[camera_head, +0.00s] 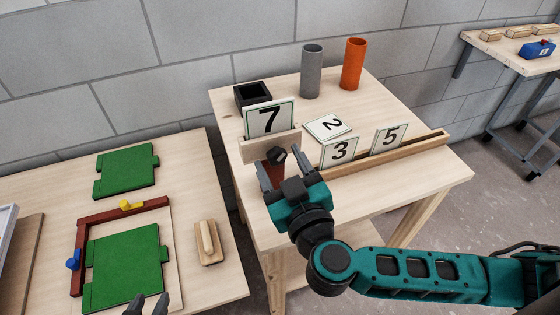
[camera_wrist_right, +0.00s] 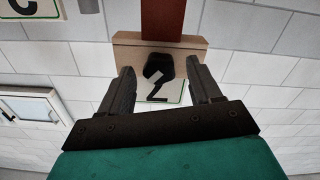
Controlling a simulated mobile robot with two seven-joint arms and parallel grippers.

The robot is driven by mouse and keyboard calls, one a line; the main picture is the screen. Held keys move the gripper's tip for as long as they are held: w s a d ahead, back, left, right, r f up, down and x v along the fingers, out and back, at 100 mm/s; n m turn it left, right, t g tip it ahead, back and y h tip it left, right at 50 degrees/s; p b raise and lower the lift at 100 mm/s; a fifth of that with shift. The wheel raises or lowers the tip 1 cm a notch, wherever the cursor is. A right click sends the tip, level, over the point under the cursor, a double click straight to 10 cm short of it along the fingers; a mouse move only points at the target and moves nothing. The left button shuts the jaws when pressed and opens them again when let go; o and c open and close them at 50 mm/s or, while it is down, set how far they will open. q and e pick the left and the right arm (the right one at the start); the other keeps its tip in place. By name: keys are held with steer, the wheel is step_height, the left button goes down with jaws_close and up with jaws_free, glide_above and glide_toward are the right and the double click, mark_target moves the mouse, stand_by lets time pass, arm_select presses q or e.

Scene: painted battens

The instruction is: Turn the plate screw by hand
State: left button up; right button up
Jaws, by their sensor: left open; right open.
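The plate screw has a black knob (camera_head: 278,153) on the front of a pale wooden clamp block (camera_head: 256,149). A white plate with a black 7 (camera_head: 270,120) stands upright in the block. A red-brown post (camera_head: 273,177) shows below it. My right gripper (camera_head: 282,169) is open, its fingers either side of the knob. In the right wrist view the knob (camera_wrist_right: 157,66) lies between the spread fingers, with gaps on both sides; contact is not visible. My left gripper (camera_head: 148,304) is open at the bottom edge, only its fingertips showing, away from the screw.
Plates 2 (camera_head: 328,127), 3 (camera_head: 339,151) and 5 (camera_head: 388,138) are by a wooden rail (camera_head: 425,147). A black box (camera_head: 253,94), a grey tube (camera_head: 312,70) and an orange tube (camera_head: 353,64) stand behind. The left table holds green boards (camera_head: 125,265) and a wooden float (camera_head: 208,243).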

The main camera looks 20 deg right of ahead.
steer(key=shift+c, duration=1)
steer(key=c, duration=0.8)
steer(key=shift+r+m+p, duration=0.15)
steer(key=shift+m+p, duration=0.85)
steer(key=shift+c, duration=0.2)
steer(key=shift+m+p, duration=0.3)
steer(key=shift+m, duration=0.5)
steer(key=m, duration=0.3)
steer(key=shift+d+m, duration=0.1)
steer(key=shift+m, duration=0.2)
steer(key=m, duration=0.4)
steer(key=shift+m, duration=0.3)
steer(key=m, duration=0.3)
steer(key=shift+m, duration=0.3)
steer(key=m, duration=0.8)
steer(key=shift+f, duration=0.2)
arm_select(q)
steer(key=shift+s+r, duration=0.1)
steer(key=shift+r, duration=1.2)
arm_select(e)
steer(key=shift+m, duration=2)
